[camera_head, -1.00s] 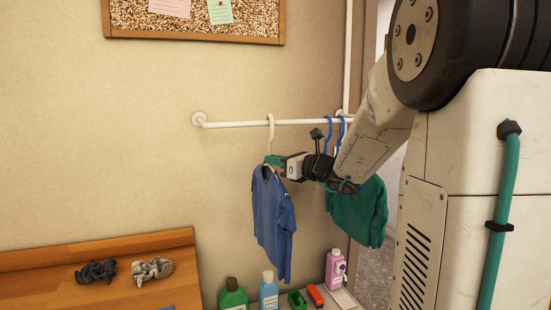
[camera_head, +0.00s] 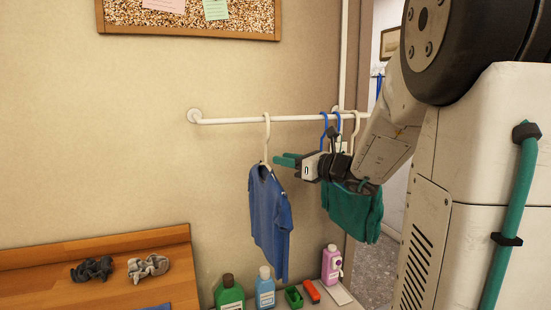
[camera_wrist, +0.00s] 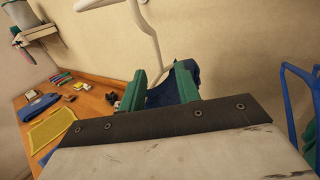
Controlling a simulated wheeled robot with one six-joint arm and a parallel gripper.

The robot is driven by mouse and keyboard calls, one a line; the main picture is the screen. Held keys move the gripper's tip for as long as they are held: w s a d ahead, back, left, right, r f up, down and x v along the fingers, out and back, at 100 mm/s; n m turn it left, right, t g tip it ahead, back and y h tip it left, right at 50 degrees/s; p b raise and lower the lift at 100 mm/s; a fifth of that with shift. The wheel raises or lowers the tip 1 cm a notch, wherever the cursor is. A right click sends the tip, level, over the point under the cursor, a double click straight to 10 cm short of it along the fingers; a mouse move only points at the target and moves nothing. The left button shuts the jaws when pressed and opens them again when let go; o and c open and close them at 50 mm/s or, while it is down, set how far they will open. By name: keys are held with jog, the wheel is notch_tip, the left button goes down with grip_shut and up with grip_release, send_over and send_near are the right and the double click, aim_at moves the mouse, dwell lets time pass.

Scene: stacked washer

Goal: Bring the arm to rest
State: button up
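My gripper (camera_head: 284,160) has teal fingers pointing left, just right of the white hanger (camera_head: 267,140) that holds a blue shirt (camera_head: 268,215). The hanger hangs on the white wall rail (camera_head: 235,121). In the wrist view, the fingers of my gripper (camera_wrist: 158,82) stand apart with nothing gripped between them. The blue shirt (camera_wrist: 187,72) shows beyond and beside the right finger, and the white hanger (camera_wrist: 151,35) rises past them. My arm reaches in from the right.
A green garment (camera_head: 352,212) hangs close below my wrist, near blue hangers (camera_head: 324,133). Below stand a green bottle (camera_head: 229,294), a light blue bottle (camera_head: 265,290) and a pink bottle (camera_head: 331,264). A wooden desk (camera_head: 60,290) is at lower left. The wall left of the shirt is clear.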

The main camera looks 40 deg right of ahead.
jog(key=s+a+f+n+g+y, duration=0.25)
jog(key=s+a+n+g, duration=0.45)
jog(key=a, duration=0.4)
jog(key=s+a+f+n+g+y, duration=0.2)
jog(key=s+a+f+n+g, duration=0.25)
jog(key=a+n, duration=0.6)
jog(key=s+f+n+g+h, duration=0.2)
jog(key=s+f+n+h, duration=0.1)
jog(key=s+n, duration=0.4)
jog(key=s+f+n+g+h, duration=0.2)
jog(key=s+f+n+h, duration=0.1)
jog(key=s+n+h, duration=0.3)
jog(key=s+n, duration=0.2)
jog(key=s, duration=0.1)
jog(key=shift+s+d, duration=0.15)
jog(key=shift+s, duration=0.15)
jog(key=shift+f+g+h, duration=0.1)
jog(key=shift+g+h, duration=0.15)
